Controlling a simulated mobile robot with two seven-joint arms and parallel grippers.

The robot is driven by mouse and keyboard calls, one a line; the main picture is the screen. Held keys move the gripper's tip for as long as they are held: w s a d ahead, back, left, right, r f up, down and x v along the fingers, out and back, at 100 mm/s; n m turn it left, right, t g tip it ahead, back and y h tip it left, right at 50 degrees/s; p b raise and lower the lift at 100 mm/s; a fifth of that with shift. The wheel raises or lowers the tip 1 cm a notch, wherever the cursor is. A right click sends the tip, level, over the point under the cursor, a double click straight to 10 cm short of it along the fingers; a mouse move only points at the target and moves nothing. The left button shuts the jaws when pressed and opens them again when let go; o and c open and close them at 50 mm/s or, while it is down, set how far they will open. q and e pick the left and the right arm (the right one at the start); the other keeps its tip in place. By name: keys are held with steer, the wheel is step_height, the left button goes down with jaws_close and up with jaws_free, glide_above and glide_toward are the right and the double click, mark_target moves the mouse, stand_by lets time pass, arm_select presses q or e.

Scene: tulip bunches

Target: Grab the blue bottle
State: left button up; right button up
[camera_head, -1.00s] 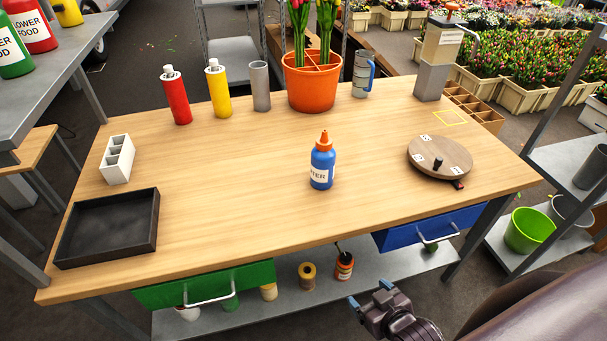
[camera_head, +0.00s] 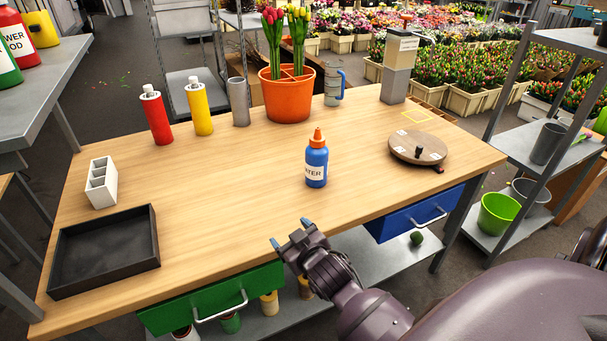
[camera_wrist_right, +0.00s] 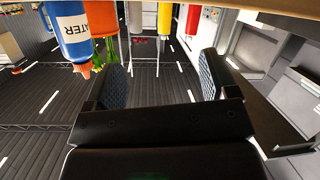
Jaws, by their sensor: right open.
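The blue bottle (camera_head: 316,164) has an orange cap and a white label reading "WATER". It stands upright near the middle of the wooden table. My right gripper (camera_head: 289,234) is open and empty at the table's front edge, in front of the bottle and a little to its left, apart from it. In the right wrist view the picture is upside down; the blue bottle (camera_wrist_right: 72,30) shows at upper left, outside the two open fingers of the right gripper (camera_wrist_right: 165,80). My left gripper is not in view.
On the wooden table (camera_head: 230,210) are a black tray (camera_head: 152,240), a white holder (camera_head: 101,183), red (camera_head: 157,115) and yellow (camera_head: 197,108) bottles, a grey cylinder (camera_head: 239,102), an orange tulip pot (camera_head: 288,98) and a round turntable (camera_head: 419,148). The table around the blue bottle is clear.

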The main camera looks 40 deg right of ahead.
steer(key=w+d+r+h, duration=0.1)
steer(key=w, duration=0.1)
steer(key=w+d+r+m+h+b, duration=0.1)
steer(key=w, duration=0.2)
steer(key=w+d+r+m+h+b, duration=0.1)
steer(key=w, duration=0.2)
steer(key=shift+w+d+r+t, duration=0.15)
steer(key=shift+r+t, duration=0.1)
steer(key=shift+t, duration=0.05)
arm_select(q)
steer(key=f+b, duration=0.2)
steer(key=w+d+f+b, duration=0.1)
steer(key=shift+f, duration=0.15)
arm_select(e)
steer(key=w+d+r+m+g+h, duration=0.2)
steer(key=d+r+m+g+h, duration=0.3)
steer(key=d+m+h, duration=0.4)
steer(key=shift+w+d+r+m+h, duration=0.15)
steer(key=shift+r+m+h, duration=0.1)
steer(key=shift+m+h, duration=0.25)
